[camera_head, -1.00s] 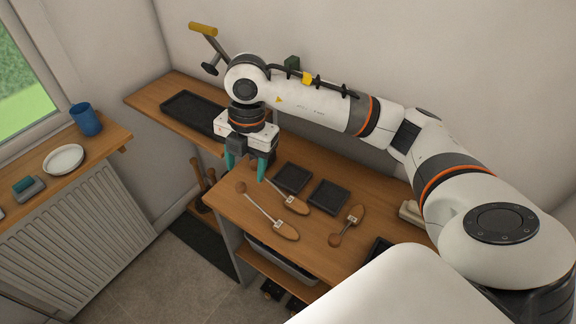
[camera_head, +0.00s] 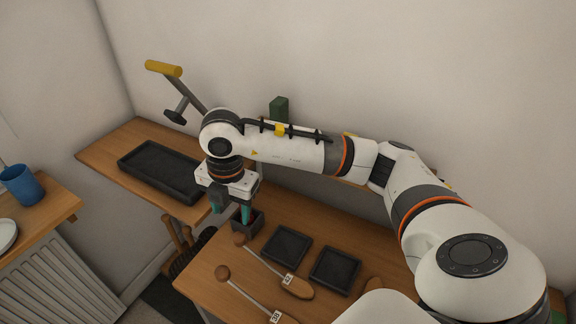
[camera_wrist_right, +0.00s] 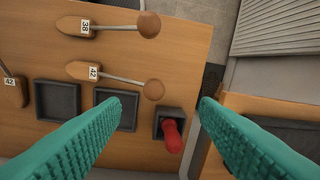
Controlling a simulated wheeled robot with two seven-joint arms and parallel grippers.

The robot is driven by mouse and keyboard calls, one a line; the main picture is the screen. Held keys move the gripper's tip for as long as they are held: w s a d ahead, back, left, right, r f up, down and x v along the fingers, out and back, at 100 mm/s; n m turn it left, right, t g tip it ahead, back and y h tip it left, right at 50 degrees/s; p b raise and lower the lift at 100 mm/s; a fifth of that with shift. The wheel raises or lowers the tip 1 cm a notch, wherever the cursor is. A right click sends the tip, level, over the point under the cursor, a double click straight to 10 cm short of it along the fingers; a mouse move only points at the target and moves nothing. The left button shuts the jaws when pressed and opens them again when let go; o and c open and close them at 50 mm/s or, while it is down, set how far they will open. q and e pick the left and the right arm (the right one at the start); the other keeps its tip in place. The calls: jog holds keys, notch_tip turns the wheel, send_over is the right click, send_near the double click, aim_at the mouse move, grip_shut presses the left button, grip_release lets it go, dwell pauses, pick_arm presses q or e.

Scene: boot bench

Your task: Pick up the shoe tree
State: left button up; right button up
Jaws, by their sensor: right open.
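Wooden shoe trees with ball ends and number tags lie on the bench. The shoe tree tagged 42 (camera_head: 298,288) also shows in the right wrist view (camera_wrist_right: 82,70). A second shoe tree, tagged 38 (camera_wrist_right: 70,25), lies beside it; its ball end (camera_head: 222,272) shows in the head view. A third shoe tree (camera_wrist_right: 12,92) is cut by the wrist view's left edge and partly hidden in the head view. My right gripper (camera_head: 231,210) is open and empty, above the bench's far left end, apart from the shoe trees; its fingers (camera_wrist_right: 163,104) frame the wrist view. My left gripper is out of view.
A small dark box (camera_head: 260,221) with a red object (camera_wrist_right: 172,136) stands near the right gripper. Two square black trays (camera_head: 287,246) lie beside it. A long black tray (camera_head: 150,168) sits on the higher shelf at left. A yellow-handled fixture (camera_head: 163,68) stands behind.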

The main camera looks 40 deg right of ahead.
jog(key=p, duration=0.1)
send_over(239, 234)
jog(key=a, duration=0.1)
jog(key=f, duration=0.4)
jog(key=shift+s+a+f, duration=0.1)
jog(key=shift+s+f, duration=0.05)
jog(key=shift+s, duration=0.15)
jog(key=f+p, duration=0.1)
jog(key=f, duration=0.1)
jog(key=d+f+p, duration=0.1)
jog(key=f+p, duration=0.1)
jog(key=f, duration=0.1)
jog(key=shift+w+d, duration=0.1)
jog(key=shift+w, duration=0.1)
jog(key=shift+f, duration=0.3)
jog(key=c, duration=0.9)
